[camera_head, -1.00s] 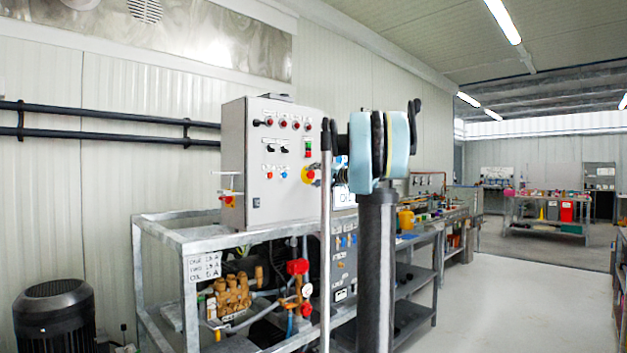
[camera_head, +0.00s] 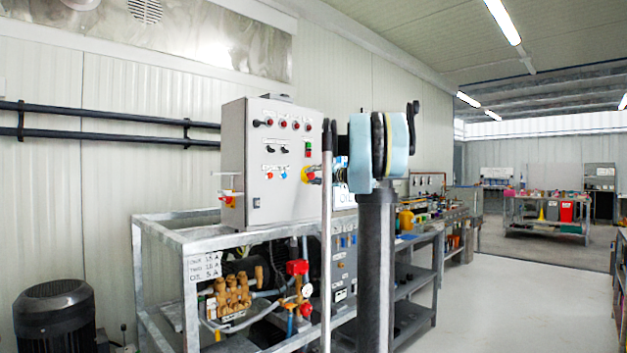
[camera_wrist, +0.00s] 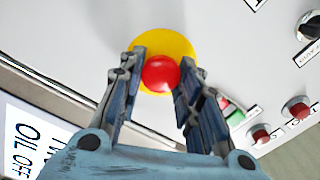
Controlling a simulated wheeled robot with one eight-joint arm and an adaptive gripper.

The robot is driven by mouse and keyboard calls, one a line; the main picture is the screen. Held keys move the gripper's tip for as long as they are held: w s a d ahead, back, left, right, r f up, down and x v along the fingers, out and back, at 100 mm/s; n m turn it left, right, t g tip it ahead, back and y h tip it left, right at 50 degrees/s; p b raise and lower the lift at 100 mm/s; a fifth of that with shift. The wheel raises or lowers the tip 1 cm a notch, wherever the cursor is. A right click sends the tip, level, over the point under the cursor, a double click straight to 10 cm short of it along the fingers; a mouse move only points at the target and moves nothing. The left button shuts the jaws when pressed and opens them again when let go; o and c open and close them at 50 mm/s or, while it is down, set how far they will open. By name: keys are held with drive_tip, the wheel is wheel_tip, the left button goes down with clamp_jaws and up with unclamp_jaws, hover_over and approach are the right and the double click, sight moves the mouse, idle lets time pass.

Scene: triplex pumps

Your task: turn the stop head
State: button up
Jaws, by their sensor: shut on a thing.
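The stop head is a round red knob (camera_wrist: 160,73) on a yellow disc (camera_wrist: 180,42), in the upper middle of the wrist view. My gripper (camera_wrist: 161,76) has one finger on each side of the red head and is shut on it. In the head view the yellow disc (camera_head: 306,174) sits low on the right part of the grey control box (camera_head: 262,190). My gripper (camera_head: 316,173) reaches it there from the right, and the red head is mostly hidden by the fingers.
A red and green switch (camera_wrist: 231,111) and red buttons (camera_wrist: 297,107) lie right of my gripper in the wrist view. A white OIL OFF sign (camera_wrist: 28,140) is at lower left. A metal frame with brass pump (camera_head: 232,292) stands below the box. The floor (camera_head: 510,300) at right is clear.

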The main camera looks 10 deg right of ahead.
drive_tip(key=shift+f+m, duration=0.15)
drive_tip(key=shift+m, duration=2.15)
drive_tip(key=o, duration=1.1)
drive_tip(key=shift+v, duration=5.95)
drive_tip(key=shift+f, duration=0.1)
